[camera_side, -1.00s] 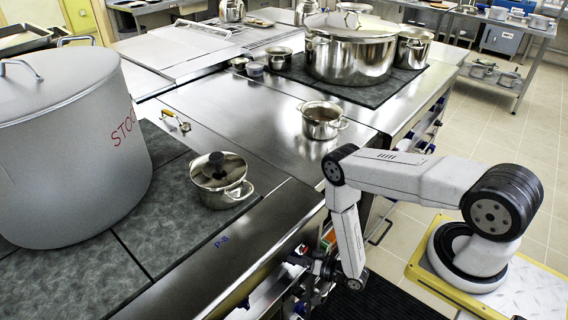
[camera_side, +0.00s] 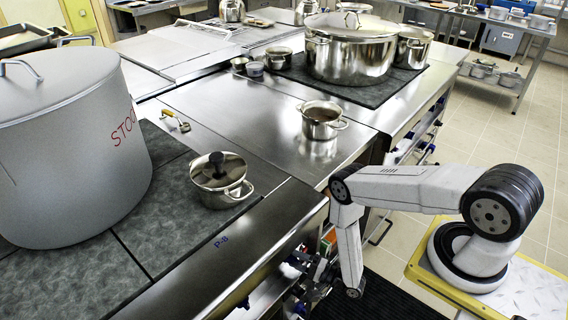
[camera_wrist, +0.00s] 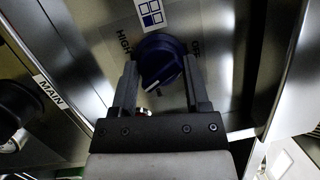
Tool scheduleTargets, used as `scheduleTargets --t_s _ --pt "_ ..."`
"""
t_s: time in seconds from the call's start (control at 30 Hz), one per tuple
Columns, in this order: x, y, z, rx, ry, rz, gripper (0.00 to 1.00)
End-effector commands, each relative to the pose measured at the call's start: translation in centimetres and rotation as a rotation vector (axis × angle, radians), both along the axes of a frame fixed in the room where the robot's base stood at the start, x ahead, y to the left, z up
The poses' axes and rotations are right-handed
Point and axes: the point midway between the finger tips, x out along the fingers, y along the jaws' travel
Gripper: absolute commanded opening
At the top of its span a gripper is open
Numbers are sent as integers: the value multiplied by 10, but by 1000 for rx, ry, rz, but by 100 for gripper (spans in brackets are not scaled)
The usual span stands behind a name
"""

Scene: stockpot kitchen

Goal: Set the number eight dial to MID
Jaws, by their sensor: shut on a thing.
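A dark blue dial (camera_wrist: 162,62) sits on a metal panel in the wrist view, with a pale pointer mark toward its lower left. No MID label is readable. My gripper (camera_wrist: 160,72) has one finger on each side of the dial and is shut on it.
A MAIN label (camera_wrist: 52,92) and a dark round knob (camera_wrist: 14,108) are at the left in the wrist view. A lidded pot (camera_side: 218,182), a small open pot (camera_side: 321,122) and a large grey stockpot (camera_side: 70,150) stand above on the counter.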

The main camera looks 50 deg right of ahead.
Motion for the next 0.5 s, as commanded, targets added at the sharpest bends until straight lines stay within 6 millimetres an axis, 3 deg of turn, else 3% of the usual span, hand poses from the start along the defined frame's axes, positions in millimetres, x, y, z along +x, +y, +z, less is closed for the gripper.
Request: scheduleTargets --t_s 0.5 --pt "1 0 -1 180 1 2 0"
